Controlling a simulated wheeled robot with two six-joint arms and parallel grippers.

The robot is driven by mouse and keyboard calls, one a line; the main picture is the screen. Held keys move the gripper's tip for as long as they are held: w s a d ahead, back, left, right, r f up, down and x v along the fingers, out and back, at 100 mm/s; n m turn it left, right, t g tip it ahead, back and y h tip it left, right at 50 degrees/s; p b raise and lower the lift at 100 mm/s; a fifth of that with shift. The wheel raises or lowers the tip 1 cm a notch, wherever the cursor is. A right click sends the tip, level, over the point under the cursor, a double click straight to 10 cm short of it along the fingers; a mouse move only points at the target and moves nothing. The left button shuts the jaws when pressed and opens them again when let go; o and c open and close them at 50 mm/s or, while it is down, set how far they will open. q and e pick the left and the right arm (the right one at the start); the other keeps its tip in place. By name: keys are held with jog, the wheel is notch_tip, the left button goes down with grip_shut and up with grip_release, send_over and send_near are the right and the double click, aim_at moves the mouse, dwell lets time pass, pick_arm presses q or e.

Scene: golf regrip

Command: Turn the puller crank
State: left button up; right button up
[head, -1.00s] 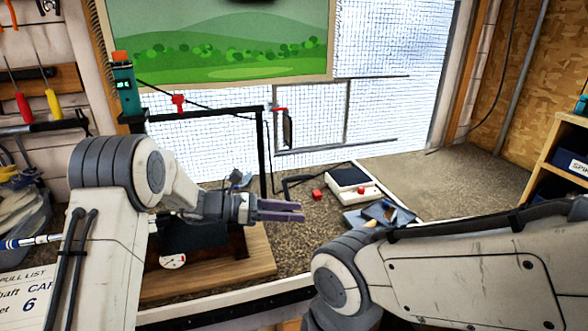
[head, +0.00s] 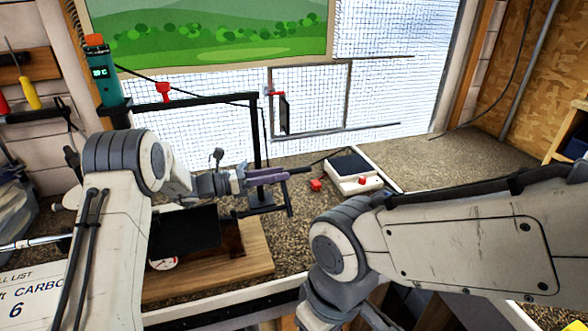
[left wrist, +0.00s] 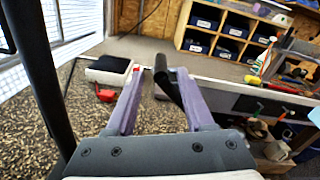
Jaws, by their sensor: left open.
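The puller (head: 182,232) is a dark body on a wooden base, with a round white dial (head: 163,263) at its front. My left gripper (head: 287,174) is above and right of the puller, with its purple fingers pointing right. It is open. In the left wrist view, a black rod-like handle (left wrist: 166,80), seemingly the crank's, shows between the fingertips of my left gripper (left wrist: 157,72), nearer the right finger. I cannot tell whether it touches. In the head view a dark rod end (head: 300,170) shows just past the fingertips. My right gripper is out of view.
A black post frame (head: 257,140) stands behind my left gripper. A white box with a dark top (head: 354,173) and a small red block (head: 316,185) lie to the right on the speckled bench. My right arm covers the front right. Blue bins (left wrist: 235,27) stand farther off.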

aim_at(294, 171)
pick_arm(q)
jog(key=p+x, duration=0.1)
jog(key=x, duration=0.4)
grip_shut()
dwell(1.4)
